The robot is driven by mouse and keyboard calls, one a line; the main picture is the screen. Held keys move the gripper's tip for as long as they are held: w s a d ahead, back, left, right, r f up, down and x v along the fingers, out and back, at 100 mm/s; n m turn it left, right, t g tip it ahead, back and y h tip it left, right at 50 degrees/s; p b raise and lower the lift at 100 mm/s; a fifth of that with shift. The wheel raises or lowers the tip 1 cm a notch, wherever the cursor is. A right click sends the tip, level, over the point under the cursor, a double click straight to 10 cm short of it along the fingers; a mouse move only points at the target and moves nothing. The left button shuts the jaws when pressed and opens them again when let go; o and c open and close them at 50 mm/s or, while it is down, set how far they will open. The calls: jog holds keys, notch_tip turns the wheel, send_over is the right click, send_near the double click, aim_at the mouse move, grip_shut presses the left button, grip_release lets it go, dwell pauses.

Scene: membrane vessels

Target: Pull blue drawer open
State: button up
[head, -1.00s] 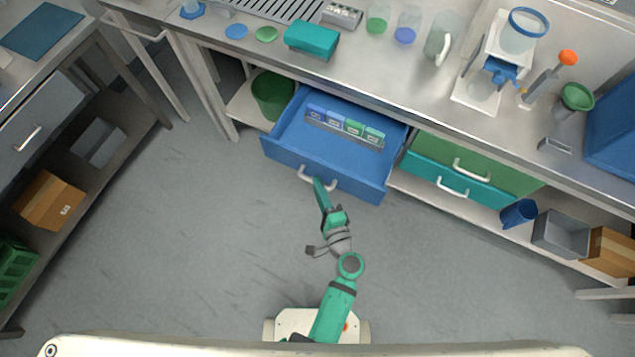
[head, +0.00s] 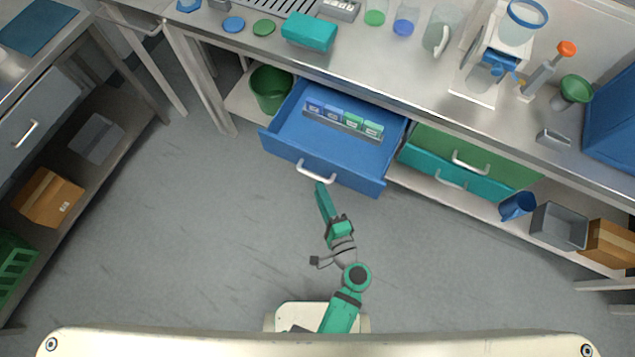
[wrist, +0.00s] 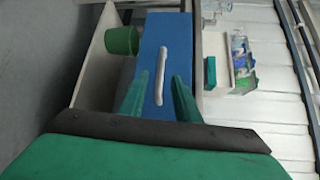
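The blue drawer (head: 290,150) stands pulled out from under the steel bench in the head view. A rack of small blue and green boxes lies inside it. Its pale handle (head: 316,172) is on the front face.
A green bin (head: 271,92) stands left of the drawer. Closed green (head: 475,150) and teal (head: 455,174) drawers are to the right, with a blue jug (head: 516,206) and a grey bin (head: 560,226) farther right. The floor in front is clear.

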jog(key=v, duration=0.5)
jog(key=shift+s+d+r, duration=0.1)
jog(key=shift+s+d, duration=0.1)
jog(key=shift+s, duration=0.1)
jog(key=s+f+n+g+h, duration=0.35)
jog(key=s+n+h, duration=0.2)
jog(key=s, duration=0.55)
jog(key=s+a+r+n+t, duration=0.1)
jog(key=r+n, duration=0.4)
jog(key=r, duration=0.3)
jog(key=s+a+r+n+t, duration=0.2)
jog(key=r+n, duration=0.3)
jog(key=r, duration=0.4)
jog(key=shift+s, duration=0.3)
